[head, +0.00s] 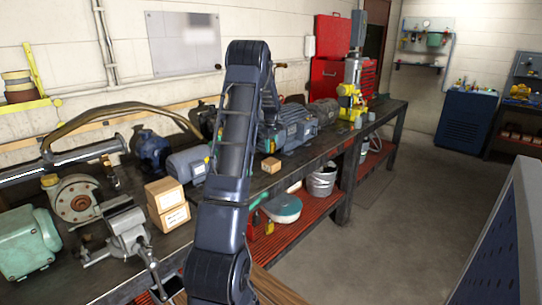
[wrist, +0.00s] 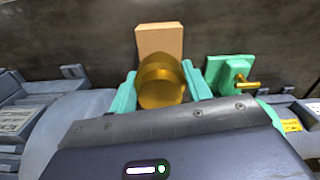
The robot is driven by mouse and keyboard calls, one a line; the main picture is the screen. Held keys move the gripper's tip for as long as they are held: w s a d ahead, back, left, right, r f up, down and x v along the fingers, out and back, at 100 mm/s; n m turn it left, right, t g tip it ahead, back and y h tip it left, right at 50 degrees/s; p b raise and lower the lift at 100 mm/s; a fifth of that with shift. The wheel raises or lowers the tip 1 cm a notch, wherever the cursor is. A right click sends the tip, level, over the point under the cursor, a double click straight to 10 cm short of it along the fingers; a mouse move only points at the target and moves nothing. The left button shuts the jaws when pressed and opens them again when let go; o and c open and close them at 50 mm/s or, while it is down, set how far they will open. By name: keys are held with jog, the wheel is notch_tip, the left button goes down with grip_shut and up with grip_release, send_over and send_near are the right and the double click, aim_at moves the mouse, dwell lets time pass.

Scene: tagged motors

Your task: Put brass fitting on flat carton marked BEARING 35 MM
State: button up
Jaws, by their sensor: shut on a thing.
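The brass fitting (wrist: 160,85) is a rounded, gold-coloured piece in the wrist view. My gripper (wrist: 161,76) is shut on it, with a teal finger on each side. A plain tan carton (wrist: 160,38) lies on the dark bench just beyond the fitting, which covers its near part. No marking can be read on it. In the head view a small carton (head: 270,164) sits on the bench right of my arm. It may be the same carton, but I cannot tell. My gripper and the fitting are hidden behind my arm in the head view.
A green block with a brass lever (wrist: 230,75) stands close right of my gripper. Grey motors (head: 290,128) stand behind the small carton. Two stacked cartons (head: 167,203) and a vise (head: 125,230) are at the left. Bare bench top (head: 325,150) shows right of the small carton.

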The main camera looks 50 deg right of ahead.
aim_at(271, 161)
jog(key=shift+f, duration=2.55)
jog(key=shift+f, duration=0.15)
jog(key=o, duration=1.3)
